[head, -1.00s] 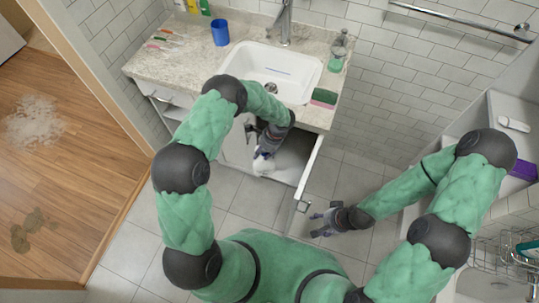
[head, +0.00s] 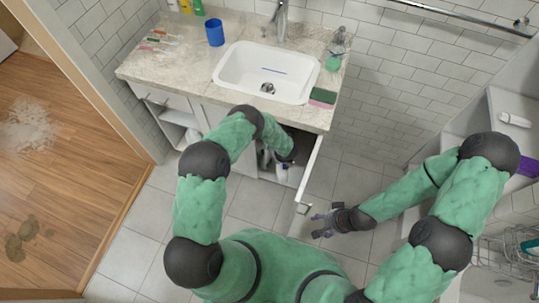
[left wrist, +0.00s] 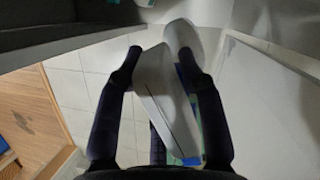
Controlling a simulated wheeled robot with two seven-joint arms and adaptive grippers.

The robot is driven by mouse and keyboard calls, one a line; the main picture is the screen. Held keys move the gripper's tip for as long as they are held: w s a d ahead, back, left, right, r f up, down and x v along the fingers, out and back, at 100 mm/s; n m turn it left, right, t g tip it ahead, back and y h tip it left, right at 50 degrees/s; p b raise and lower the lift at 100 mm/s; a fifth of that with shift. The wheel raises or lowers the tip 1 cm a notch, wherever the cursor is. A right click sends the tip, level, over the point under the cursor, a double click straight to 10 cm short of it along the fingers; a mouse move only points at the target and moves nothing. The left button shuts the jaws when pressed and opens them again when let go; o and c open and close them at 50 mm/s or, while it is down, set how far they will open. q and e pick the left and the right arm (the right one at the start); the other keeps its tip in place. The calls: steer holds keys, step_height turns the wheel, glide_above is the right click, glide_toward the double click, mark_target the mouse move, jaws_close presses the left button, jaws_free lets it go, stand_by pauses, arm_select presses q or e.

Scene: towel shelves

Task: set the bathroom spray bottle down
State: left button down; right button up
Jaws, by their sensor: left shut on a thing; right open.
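The white spray bottle (left wrist: 165,100) is between the two dark fingers of my left gripper (left wrist: 158,58) in the left wrist view. The gripper is shut on it, and the bottle looks tilted there. In the head view my left forearm reaches into the open cabinet under the sink (head: 318,160), and my arm and the counter hide most of the gripper and bottle. Whether the bottle touches the cabinet floor cannot be told. My right gripper (head: 322,224) is open and empty above the tiled floor.
The cabinet's open white door (left wrist: 270,95) stands close on the right in the left wrist view. The counter (head: 185,70) above holds a sink (head: 235,75), a blue cup (head: 215,33), a soap bottle (head: 335,52) and a sponge (head: 322,96). A rounded white thing (left wrist: 185,38) is beyond the bottle.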

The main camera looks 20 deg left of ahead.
arm_select(q)
steer(key=d+f+m+h, duration=0.1)
steer(key=d+f+m, duration=0.3)
steer(key=m, duration=0.1)
steer(key=shift+w+d+f+m+t+h, duration=0.2)
steer(key=shift+f+m+t+h, duration=0.1)
steer(key=shift+f+t+h, duration=0.1)
steer(key=shift+w+a+f+b, duration=0.1)
steer(key=shift+w+f+b, duration=0.15)
steer(key=shift+b, duration=0.1)
steer(key=w+a+f+b, duration=0.6)
steer(key=w+f+b, duration=0.6)
steer(key=shift+f, duration=0.35)
steer(key=c, duration=0.8)
jaws_free()
steer(key=shift+s+d+f, duration=0.1)
steer(key=shift+s, duration=0.05)
steer(key=shift+o, duration=0.2)
